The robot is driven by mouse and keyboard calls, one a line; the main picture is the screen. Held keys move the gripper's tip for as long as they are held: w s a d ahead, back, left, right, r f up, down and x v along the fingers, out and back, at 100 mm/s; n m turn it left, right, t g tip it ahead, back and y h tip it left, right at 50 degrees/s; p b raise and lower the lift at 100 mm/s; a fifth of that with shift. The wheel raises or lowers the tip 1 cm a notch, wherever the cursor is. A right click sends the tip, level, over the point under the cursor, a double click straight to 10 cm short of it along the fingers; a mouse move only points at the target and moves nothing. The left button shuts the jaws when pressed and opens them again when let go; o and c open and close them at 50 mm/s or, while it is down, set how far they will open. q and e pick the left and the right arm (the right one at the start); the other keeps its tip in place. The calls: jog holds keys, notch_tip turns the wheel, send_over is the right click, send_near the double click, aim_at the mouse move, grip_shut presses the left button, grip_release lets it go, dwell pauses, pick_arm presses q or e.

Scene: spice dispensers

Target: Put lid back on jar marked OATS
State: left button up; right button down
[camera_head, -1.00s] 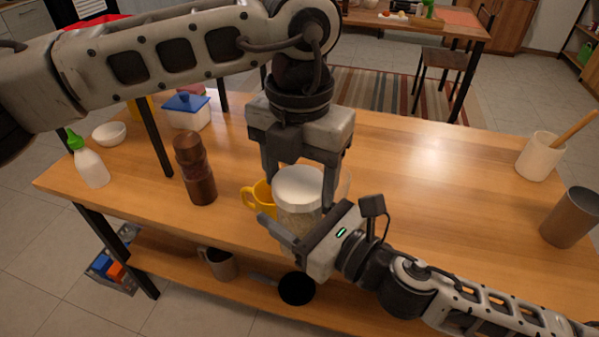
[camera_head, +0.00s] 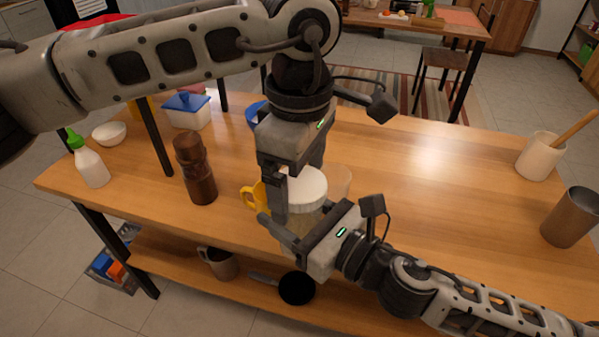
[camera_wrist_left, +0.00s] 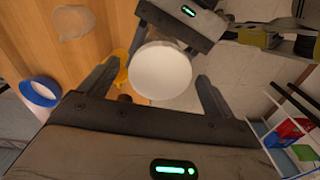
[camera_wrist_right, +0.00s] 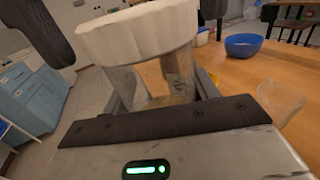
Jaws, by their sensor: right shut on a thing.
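A clear jar (camera_head: 303,222) with pale contents stands upright at the table's front, its label not readable. My right gripper (camera_wrist_right: 158,88) is shut on the jar's sides. The white lid (camera_head: 306,186) sits over the jar's mouth, also seen in the left wrist view (camera_wrist_left: 160,72) and the right wrist view (camera_wrist_right: 138,32). I cannot tell whether it is fully seated. My left gripper (camera_wrist_left: 159,78) is open above the lid, pointing down. Its fingers are on either side of the lid, with gaps showing. In the head view its far finger is hidden.
A yellow mug (camera_head: 253,196) and an empty clear container (camera_wrist_right: 284,100) stand close to the jar. A brown pepper mill (camera_head: 195,170) is to the left, and a blue bowl (camera_wrist_right: 243,43) is behind. The table's right middle is clear.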

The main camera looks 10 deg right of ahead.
pick_arm(q)
notch_tip(320, 180, up, 12)
dwell(0.6)
dwell(0.5)
